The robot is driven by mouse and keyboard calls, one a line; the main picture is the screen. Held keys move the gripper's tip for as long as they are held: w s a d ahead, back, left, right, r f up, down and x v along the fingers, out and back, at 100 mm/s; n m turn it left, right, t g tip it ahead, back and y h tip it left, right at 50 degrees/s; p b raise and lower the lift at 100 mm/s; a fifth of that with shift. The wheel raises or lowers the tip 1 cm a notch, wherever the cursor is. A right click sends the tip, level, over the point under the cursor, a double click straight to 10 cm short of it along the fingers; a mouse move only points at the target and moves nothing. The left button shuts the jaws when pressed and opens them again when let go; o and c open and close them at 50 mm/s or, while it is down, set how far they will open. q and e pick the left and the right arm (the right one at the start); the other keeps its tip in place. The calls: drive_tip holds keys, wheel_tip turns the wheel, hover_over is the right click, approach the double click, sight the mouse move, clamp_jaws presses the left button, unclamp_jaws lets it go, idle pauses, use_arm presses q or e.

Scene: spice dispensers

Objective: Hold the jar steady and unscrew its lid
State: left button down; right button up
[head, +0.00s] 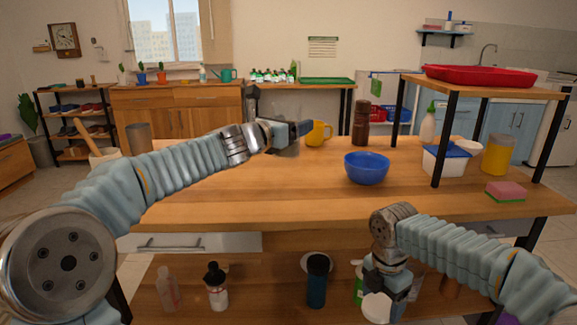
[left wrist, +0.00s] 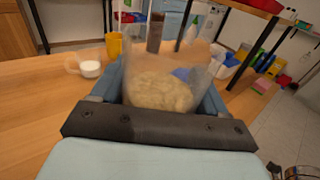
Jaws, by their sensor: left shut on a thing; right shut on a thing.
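My left gripper (head: 300,130) is above the middle of the table, shut on a clear container (head: 286,149). In the left wrist view this clear container (left wrist: 165,88) stands between the two fingers, with pale beige grainy contents. I cannot make out a lid on it. My right gripper (head: 378,290) is low in front of the table, pointing down over the lower shelf. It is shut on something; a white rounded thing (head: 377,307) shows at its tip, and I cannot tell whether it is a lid. Its fingers are mostly hidden.
A blue bowl (head: 367,168), yellow mug (head: 318,134) and brown grinder (head: 361,122) stand on the wooden table (head: 230,205). A raised shelf (head: 490,86), white tub (head: 445,163) and sponge (head: 505,191) are right. A dark bottle (head: 317,282) stands below. The front middle tabletop is clear.

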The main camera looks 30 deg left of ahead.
drive_tip(key=shift+r+p, duration=0.6)
drive_tip(key=shift+r, duration=0.05)
drive_tip(key=shift+f+b, duration=0.3)
drive_tip(key=shift+f, duration=0.05)
use_arm(q)
drive_tip(key=w+a+f, duration=0.2)
drive_tip(key=w+f, duration=0.1)
drive_tip(key=f, duration=0.1)
drive_tip(key=w+a+f, duration=0.3)
drive_tip(key=f, duration=0.1)
drive_tip(key=w+a+f+b, duration=0.1)
drive_tip(key=w+a+f, duration=0.2)
drive_tip(key=w+f, duration=0.1)
drive_tip(key=shift+f, duration=0.35)
use_arm(e)
drive_tip(key=shift+f, duration=0.55)
use_arm(q)
drive_tip(key=shift+c, duration=2.2)
unclamp_jaws()
drive_tip(key=shift+f, duration=0.1)
use_arm(e)
drive_tip(key=shift+f, duration=0.1)
use_arm(q)
drive_tip(key=o, duration=0.4)
